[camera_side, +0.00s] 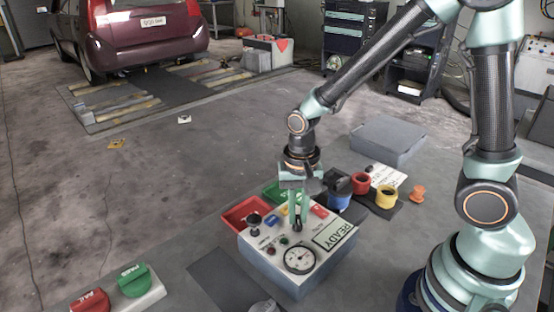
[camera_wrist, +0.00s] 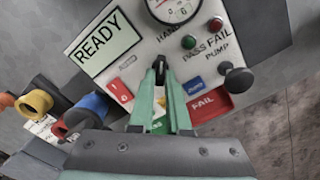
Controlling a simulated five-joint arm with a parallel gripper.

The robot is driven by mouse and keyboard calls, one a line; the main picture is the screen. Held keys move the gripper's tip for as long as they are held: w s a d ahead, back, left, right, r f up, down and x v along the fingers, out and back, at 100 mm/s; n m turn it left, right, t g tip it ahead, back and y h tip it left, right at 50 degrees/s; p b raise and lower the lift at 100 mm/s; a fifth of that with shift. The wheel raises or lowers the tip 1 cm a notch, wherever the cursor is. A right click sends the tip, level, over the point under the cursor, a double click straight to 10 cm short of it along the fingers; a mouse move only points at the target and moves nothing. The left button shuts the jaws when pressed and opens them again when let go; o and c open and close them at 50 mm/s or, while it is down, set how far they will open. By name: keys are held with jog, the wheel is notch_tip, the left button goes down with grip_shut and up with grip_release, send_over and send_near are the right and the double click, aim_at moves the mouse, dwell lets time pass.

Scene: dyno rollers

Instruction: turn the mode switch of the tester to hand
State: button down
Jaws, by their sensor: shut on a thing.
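The tester (camera_side: 318,278) is a grey-blue box with a light top panel, standing on the table below my gripper (camera_side: 298,226). In the wrist view, the black mode switch (camera_wrist: 159,63) sits between the fingertips of my gripper (camera_wrist: 161,78), which is shut on it. The word HAND shows on the panel just beyond the switch, toward the gauge (camera_wrist: 172,8). The fingers hide part of the switch and any label on the near side. Which mark the switch points at is not clear. The lit display (camera_wrist: 105,48) reads READY.
A red rocker (camera_wrist: 120,92), a blue button (camera_wrist: 195,86) and a black pump knob (camera_wrist: 236,78) flank the fingers. A red tray (camera_side: 234,217) and a green tray lie behind the tester. Blue, red and yellow (camera_side: 386,197) cups stand to its right.

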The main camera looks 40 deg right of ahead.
aim_at(298, 216)
jog(key=c, duration=0.9)
grip_release()
notch_tip(298, 216, up, 12)
jog(key=shift+r, duration=0.1)
jog(key=shift+s+d+r+n+t, duration=0.6)
jog(key=shift+d+r+n+t, duration=0.35)
jog(key=shift+n, duration=0.4)
jog(key=shift+s+d+r+n+t, duration=0.6)
jog(key=shift+d+r+n+t, duration=0.25)
jog(key=shift+d+n, duration=0.4)
jog(key=shift+s+d+r+n+t, duration=0.6)
jog(key=shift+d+r+n+t, duration=0.3)
jog(key=shift+n, duration=0.6)
